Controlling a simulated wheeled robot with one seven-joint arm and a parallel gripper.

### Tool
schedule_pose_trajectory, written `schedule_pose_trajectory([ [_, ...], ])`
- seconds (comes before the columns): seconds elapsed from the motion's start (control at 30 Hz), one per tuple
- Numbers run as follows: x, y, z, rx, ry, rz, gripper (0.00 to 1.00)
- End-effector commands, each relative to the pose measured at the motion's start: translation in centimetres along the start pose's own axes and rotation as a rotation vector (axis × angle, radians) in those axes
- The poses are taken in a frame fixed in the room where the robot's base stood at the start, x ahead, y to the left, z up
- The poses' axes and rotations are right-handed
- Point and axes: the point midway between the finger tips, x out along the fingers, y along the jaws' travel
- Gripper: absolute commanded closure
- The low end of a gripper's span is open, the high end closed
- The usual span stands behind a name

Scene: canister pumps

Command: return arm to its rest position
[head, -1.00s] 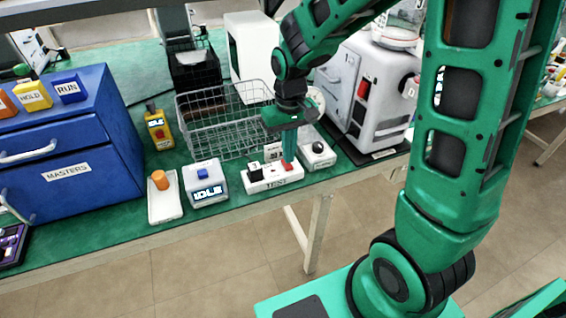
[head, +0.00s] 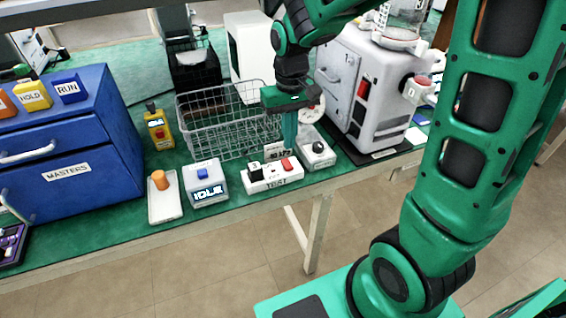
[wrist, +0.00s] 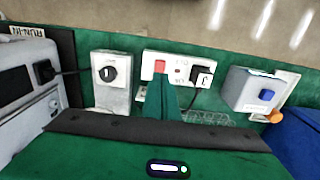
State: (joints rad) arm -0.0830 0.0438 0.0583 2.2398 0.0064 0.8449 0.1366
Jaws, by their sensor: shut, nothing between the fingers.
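My gripper (head: 289,140) is shut and empty. In the head view it points down just behind the white switch strip (head: 272,175), in front of the wire basket. In the wrist view the closed fingers (wrist: 164,92) reach toward the strip (wrist: 183,68), just below its red switch (wrist: 160,66). The red switch (head: 287,164) is uncovered in the head view. A black plug sits on the strip beside it. My arm reaches in from the upper right.
A wire basket (head: 190,120) stands close behind my gripper. A knob box (head: 318,154) and a grey-white machine (head: 345,80) stand to the right. A small box with a blue button (head: 205,190) and a blue drawer cabinet (head: 75,165) stand left.

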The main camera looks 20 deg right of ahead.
Motion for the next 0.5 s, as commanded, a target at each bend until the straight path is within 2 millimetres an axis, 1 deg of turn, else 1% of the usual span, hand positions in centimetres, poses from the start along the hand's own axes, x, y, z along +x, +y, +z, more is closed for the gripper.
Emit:
schedule_pose_trajectory([
  [0.27, 0.0, 0.1, 0.1, 0.002, 0.0, 0.001, 1.0],
  [0.33, -0.2, 0.6, 0.4, 0.013, 0.001, 0.003, 1.0],
  [0.37, -0.4, 1.1, 0.6, 0.022, 0.001, 0.006, 1.0],
  [0.43, -1.1, 2.8, 1.6, 0.056, 0.004, 0.014, 1.0],
  [0.47, -1.4, 3.7, 2.3, 0.074, 0.006, 0.017, 1.0],
  [0.5, -1.9, 5.0, 3.3, 0.104, 0.007, 0.023, 1.0],
])
